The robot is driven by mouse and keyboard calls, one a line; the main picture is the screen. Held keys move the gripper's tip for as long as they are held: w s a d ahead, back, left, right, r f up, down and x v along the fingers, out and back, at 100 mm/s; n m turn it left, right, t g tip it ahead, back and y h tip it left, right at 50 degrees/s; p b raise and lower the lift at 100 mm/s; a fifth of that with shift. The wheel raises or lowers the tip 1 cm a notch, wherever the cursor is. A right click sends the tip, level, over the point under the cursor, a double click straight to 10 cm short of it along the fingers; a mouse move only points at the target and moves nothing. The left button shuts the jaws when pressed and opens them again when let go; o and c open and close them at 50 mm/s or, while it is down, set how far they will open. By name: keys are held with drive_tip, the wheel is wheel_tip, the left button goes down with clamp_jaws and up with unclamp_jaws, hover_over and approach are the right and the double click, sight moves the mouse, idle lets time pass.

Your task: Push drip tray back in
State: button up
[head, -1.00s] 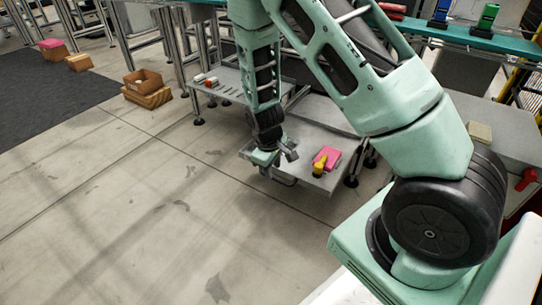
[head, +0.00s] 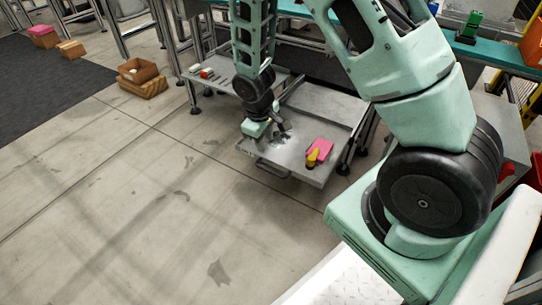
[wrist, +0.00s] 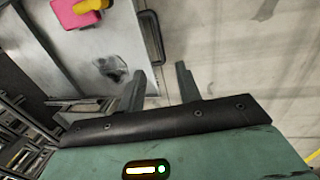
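The drip tray (head: 297,163) is a flat grey metal tray standing out from under the conveyor frame, with a bar handle (head: 272,170) on its front edge. A pink block and a yellow object lie on it. My gripper (head: 281,132) is above the tray's front left part. In the wrist view, my gripper (wrist: 159,82) has its two fingers spread apart with nothing between them. The tray (wrist: 125,40) fills the left of that view, and its handle (wrist: 151,38) shows just beyond the fingertips. I cannot tell whether the fingers touch the tray.
The pink block (head: 321,146) and yellow object (head: 312,158) sit near the tray's right side. A grey shelf (head: 222,80) with small items stands left of the tray. Wooden boxes (head: 141,80) are at the upper left. The concrete floor in front is clear.

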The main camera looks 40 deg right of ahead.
sight(270, 171)
drive_tip(key=d+f+b, duration=0.1)
drive_tip(key=f+b, duration=0.2)
drive_tip(key=f, duration=0.2)
drive_tip(key=d+f+b, duration=0.1)
drive_tip(key=f+b, duration=0.2)
drive_tip(key=f, duration=0.2)
drive_tip(key=w+d+f+b, duration=0.1)
drive_tip(key=f+b, duration=0.2)
drive_tip(key=f, duration=0.2)
drive_tip(key=shift+f, duration=0.4)
drive_tip(key=shift+w, duration=0.1)
clamp_jaws()
